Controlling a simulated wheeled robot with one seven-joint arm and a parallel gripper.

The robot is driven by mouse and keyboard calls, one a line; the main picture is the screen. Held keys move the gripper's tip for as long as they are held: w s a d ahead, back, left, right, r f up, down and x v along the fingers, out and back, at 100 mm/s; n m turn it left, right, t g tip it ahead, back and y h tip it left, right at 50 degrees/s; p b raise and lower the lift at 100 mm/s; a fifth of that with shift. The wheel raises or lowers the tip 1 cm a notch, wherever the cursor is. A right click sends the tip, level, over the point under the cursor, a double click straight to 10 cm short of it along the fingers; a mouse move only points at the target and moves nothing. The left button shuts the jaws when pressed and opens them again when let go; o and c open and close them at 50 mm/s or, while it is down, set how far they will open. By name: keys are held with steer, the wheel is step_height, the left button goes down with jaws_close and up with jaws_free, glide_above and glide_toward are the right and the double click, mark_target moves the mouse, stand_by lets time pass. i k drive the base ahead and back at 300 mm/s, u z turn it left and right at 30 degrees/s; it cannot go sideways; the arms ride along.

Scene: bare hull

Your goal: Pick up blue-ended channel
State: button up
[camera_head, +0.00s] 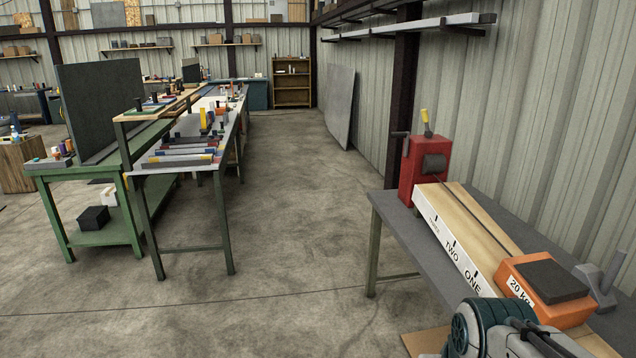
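Several long grey channels with coloured ends lie side by side across the near end of the long grey table (150,171) at the left. One of them seems to be the blue-ended channel (185,151), with a blue patch near its right end. Yellow and red ends show on its neighbours. The channels are small and far off, so their exact ends are hard to tell. Part of my arm, teal and grey, shows at the bottom right. I cannot make out my gripper's fingers, and my arm is far from the channels.
A dark bench (394,222) at the right holds a red machine (424,172), a white board marked ONE and TWO (447,240) and an orange 20 kg block (525,283). A green bench (52,190) stands at the far left. Open concrete floor lies between.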

mark_target(201, 149)
steer(key=u, duration=0.15)
steer(key=i, duration=1.55)
steer(key=u, duration=0.75)
steer(key=i, duration=1.8)
steer(key=u, duration=0.6)
